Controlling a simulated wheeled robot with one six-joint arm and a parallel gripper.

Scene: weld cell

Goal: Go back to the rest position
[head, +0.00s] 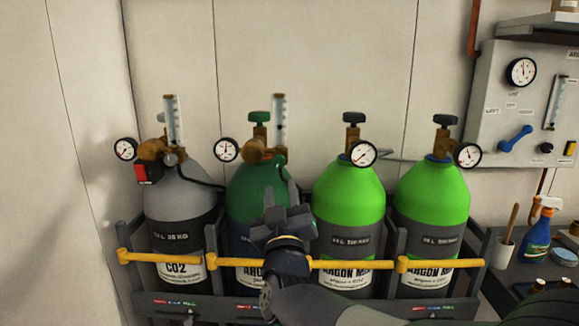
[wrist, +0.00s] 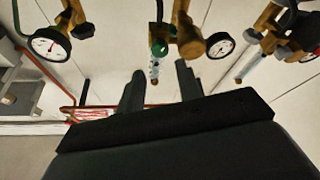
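My gripper (head: 281,194) is in front of the dark green cylinder (head: 258,180), second from the left, and covers part of it. In the wrist view my gripper (wrist: 159,78) has its two fingers apart with nothing held between them. My fingers appear apart from these fittings. My forearm reaches up from the bottom of the head view.
A grey CO2 cylinder (head: 180,190) stands left, and two bright green cylinders (head: 349,195) (head: 432,195) stand right. A yellow bar (head: 345,264) crosses in front of the rack (head: 475,285). A wall panel (head: 490,100), spray bottle (head: 538,235) and brush cup (head: 503,250) are at right.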

